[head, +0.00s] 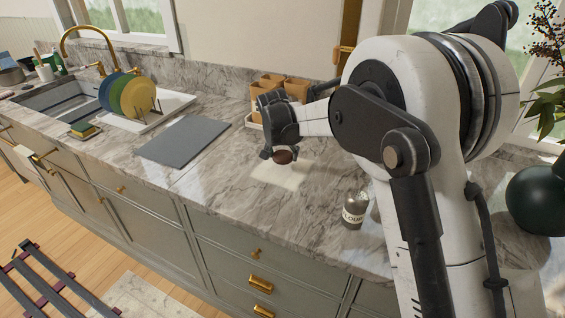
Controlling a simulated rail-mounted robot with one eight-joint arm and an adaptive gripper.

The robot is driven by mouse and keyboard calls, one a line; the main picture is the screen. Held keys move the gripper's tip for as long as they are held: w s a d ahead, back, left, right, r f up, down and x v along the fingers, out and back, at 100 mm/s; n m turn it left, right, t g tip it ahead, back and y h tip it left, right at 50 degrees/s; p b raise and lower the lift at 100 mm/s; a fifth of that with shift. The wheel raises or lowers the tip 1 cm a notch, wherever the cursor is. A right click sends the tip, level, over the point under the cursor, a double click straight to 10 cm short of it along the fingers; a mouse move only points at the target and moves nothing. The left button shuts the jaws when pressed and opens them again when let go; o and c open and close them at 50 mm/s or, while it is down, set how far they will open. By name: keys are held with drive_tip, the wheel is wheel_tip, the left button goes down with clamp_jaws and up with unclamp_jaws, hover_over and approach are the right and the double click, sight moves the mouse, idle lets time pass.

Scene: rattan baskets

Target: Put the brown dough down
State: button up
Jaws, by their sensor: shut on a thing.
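The brown dough (284,157) is a small dark reddish-brown lump. My gripper (280,155) is shut on it, with a dark finger on its left side. The dough is low over the marble counter (225,203), by a pale, bright patch of the counter top. I cannot tell from this view whether the dough touches the counter. The far finger is partly hidden.
A flour jar (354,211) stands near the front edge, right of the gripper. Brown containers (297,88) stand behind my wrist. A grey board (183,141) lies to the left, before a dish rack with plates (138,97) and the sink.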

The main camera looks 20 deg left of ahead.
sight(282, 169)
drive_tip(key=shift+f, duration=1.95)
drive_tip(key=shift+f, duration=0.15)
drive_tip(key=o, duration=0.7)
drive_tip(key=shift+r+p, duration=0.25)
drive_tip(key=shift+p, duration=0.05)
drive_tip(key=v, duration=1.2)
drive_tip(key=shift+b, duration=0.4)
